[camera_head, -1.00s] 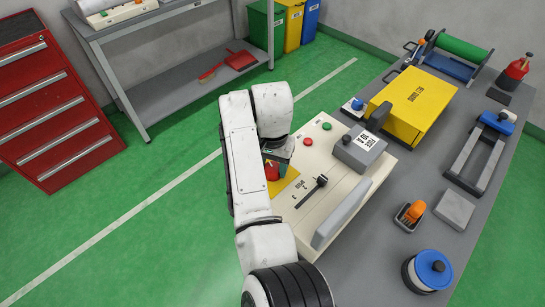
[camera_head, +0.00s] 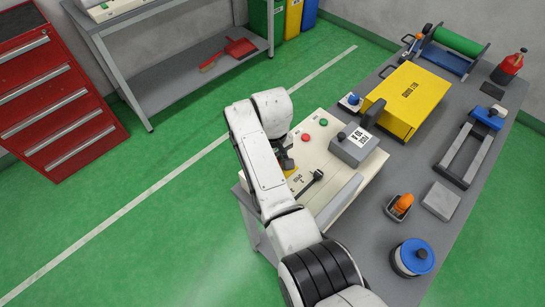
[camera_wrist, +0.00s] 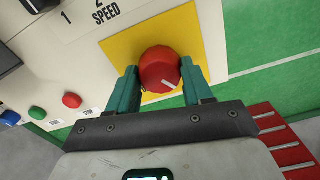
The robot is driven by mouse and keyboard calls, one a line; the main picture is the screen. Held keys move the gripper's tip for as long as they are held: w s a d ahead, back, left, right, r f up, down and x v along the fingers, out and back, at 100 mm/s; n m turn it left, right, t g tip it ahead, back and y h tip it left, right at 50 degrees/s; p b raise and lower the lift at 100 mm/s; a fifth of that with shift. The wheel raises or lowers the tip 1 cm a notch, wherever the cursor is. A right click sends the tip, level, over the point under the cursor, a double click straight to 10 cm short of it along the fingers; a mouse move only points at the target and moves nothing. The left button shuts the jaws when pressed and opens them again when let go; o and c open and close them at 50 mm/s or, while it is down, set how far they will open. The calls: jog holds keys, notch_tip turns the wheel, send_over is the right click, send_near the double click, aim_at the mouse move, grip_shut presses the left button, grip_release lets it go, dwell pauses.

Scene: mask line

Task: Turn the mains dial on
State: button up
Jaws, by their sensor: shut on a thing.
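The mains dial (camera_wrist: 157,66) is a round red knob with a white pointer mark on a yellow plate (camera_wrist: 115,49). In the wrist view the mark points down and to the right. My gripper (camera_wrist: 160,74) has one green finger on each side of the knob and is shut on it. In the head view my gripper (camera_head: 284,153) is at the left edge of the cream control panel (camera_head: 318,130), and the arm hides the dial there. Any on or off lettering by the dial is hidden.
A yellow box (camera_head: 407,98) and a blue-lidded tin (camera_head: 413,257) stand on the grey bench. Green floor lies open to the left.

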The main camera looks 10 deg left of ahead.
jog(key=shift+r+n+p, duration=0.1)
jog(key=shift+n+p, duration=0.2)
jog(key=shift+n, duration=0.8)
jog(key=o, duration=1)
jog(key=shift+o, duration=0.2)
notch_tip(320, 180, up, 11)
jog(key=b, duration=0.1)
jog(key=shift+f, duration=0.25)
